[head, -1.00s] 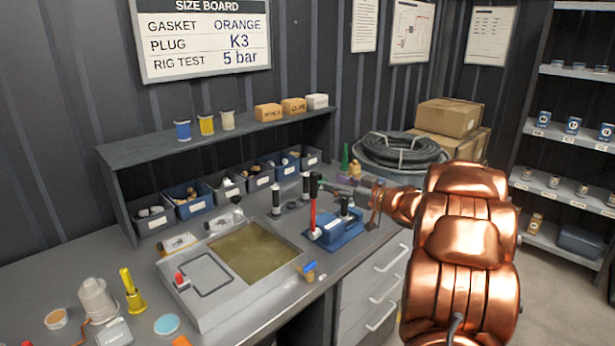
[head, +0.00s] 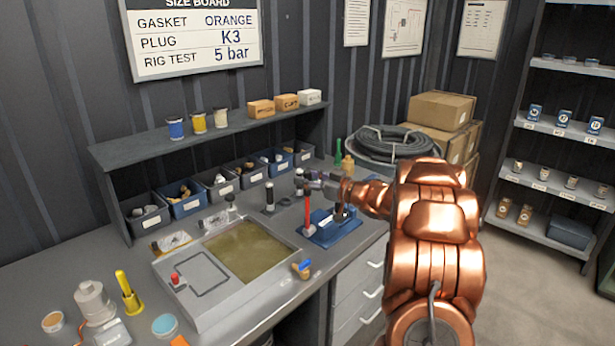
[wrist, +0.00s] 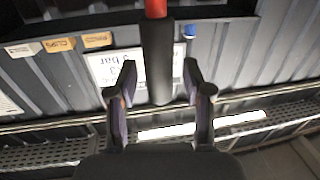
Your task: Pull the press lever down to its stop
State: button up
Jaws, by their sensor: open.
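The press lever (head: 307,214) has a red shaft standing nearly upright on the left end of the blue press (head: 340,231). In the head view, my gripper (head: 305,181) is at the top of the lever and hides most of its black grip. In the wrist view, the black grip (wrist: 158,62) runs between the two fingers of my gripper (wrist: 159,80), with the red shaft (wrist: 156,8) at the top edge. The fingers are open, with a gap on each side of the grip.
A tray with a mesh panel (head: 245,252) lies left of the press, with a small blue-handled part (head: 302,268) in front. A coiled black hose (head: 390,140) and cardboard boxes (head: 440,112) are at the back right.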

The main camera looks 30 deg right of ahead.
grip_shut()
dwell(0.5)
